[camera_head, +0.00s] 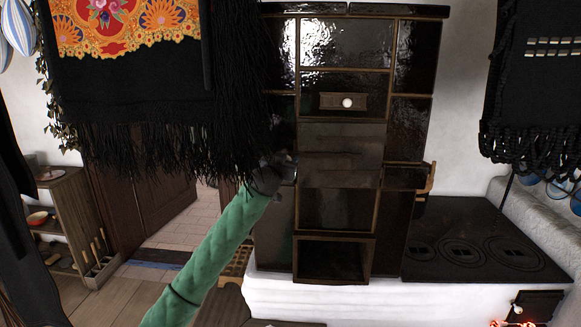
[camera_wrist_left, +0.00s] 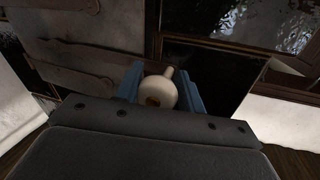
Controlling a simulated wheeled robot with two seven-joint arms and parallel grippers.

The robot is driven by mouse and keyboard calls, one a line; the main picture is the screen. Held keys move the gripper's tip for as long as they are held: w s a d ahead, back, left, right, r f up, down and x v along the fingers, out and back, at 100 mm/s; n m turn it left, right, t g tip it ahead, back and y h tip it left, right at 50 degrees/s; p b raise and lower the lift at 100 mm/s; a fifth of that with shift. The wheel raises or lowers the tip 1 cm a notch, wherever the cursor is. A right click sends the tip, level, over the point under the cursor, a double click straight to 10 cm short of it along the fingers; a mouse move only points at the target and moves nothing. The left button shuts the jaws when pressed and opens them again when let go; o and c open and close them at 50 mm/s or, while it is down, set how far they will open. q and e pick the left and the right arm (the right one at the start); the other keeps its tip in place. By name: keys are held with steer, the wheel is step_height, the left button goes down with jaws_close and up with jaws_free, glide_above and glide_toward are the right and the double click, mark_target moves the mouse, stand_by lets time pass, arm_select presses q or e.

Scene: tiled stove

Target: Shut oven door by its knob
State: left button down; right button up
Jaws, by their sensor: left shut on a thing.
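The brown metal oven door (camera_head: 340,155) with dark straps sits in the middle of the dark tiled stove. It fills the upper left of the left wrist view (camera_wrist_left: 75,60). It looks near flush with its frame, but I cannot tell if a gap is left. My left gripper (camera_head: 280,172) is at the door's left edge in the head view. In the left wrist view its blue fingers (camera_wrist_left: 157,90) are shut around a round white knob (camera_wrist_left: 157,93). The gripper hides this knob in the head view. My right gripper is not in view.
A small upper door with a white knob (camera_head: 347,102) is above. An open niche (camera_head: 333,261) is below. A black fringed shawl (camera_head: 150,95) hangs close to my left gripper. A black cooktop (camera_head: 470,245) is at right, with another dark fringed cloth (camera_head: 535,90) above.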

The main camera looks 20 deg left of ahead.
arm_select(q)
steer(key=shift+w+a+f+m+h, duration=0.1)
steer(key=shift+w+a+m+h, duration=0.25)
steer(key=shift+w, duration=0.25)
steer(key=shift+w+a+f+m+h, duration=0.1)
steer(key=shift+w+a+m+h, duration=0.15)
steer(key=shift+w+h, duration=0.3)
steer(key=shift+r, duration=0.3)
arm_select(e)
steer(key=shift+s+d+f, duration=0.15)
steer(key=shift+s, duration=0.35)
